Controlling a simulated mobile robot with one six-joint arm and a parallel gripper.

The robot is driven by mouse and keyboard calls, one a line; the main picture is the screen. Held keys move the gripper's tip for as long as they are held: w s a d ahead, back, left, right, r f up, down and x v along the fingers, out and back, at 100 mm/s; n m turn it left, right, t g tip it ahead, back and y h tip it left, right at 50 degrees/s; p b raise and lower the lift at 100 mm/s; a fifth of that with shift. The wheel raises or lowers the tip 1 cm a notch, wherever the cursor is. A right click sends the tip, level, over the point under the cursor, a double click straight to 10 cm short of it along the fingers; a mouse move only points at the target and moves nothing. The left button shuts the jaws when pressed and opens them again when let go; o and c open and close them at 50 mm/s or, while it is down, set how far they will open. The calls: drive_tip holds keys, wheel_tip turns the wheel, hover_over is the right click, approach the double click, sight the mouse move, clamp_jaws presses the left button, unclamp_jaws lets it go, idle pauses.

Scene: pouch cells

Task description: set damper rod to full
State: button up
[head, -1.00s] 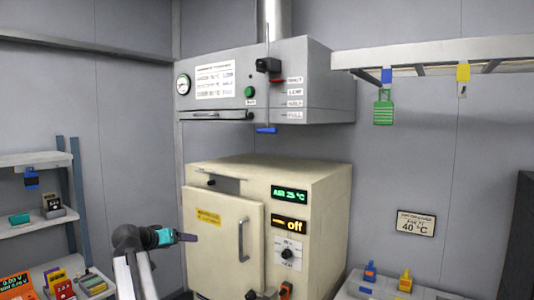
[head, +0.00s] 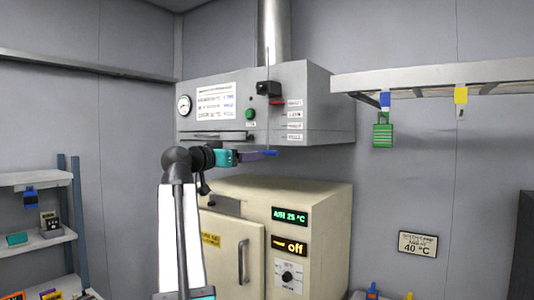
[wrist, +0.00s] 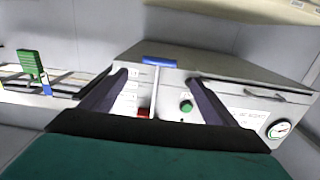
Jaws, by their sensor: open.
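The damper rod (wrist: 154,92) runs down the front of the grey hood, with a blue handle (head: 268,153) at its lower end, just below the hood. Its red pointer (head: 277,102) is by the top label, SHUT, of a scale running down to FULL. My gripper (head: 258,155) is at the handle's height, pointing right, and partly overlaps it in the head view. In the wrist view, which is upside down, my gripper (wrist: 157,78) is open, and the blue handle (wrist: 159,61) shows between and slightly beyond the fingertips. I cannot tell whether they touch.
The cream oven (head: 325,210) stands below the hood (head: 330,110). A green button (head: 250,114) and a gauge (head: 184,105) are on the hood front. A rail (head: 430,78) with a green tag (head: 382,133) hangs at right. Shelves (head: 35,178) stand at left.

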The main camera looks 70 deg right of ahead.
sight(266, 151)
drive_tip(key=shift+r, duration=0.1)
idle(0.3)
drive_tip(key=p+x, duration=0.5)
drive_tip(key=x, duration=0.7)
drive_tip(key=shift+s+d+r, duration=0.1)
drive_tip(key=shift+d, duration=0.25)
drive_tip(key=shift+s+d, duration=0.15)
drive_tip(key=shift+d, duration=0.35)
drive_tip(key=c, duration=1.5)
wheel_tip(266, 151, down, 13)
drive_tip(key=b, duration=1.1)
drive_tip(key=shift+r, duration=0.1)
drive_tip(key=o, duration=1.5)
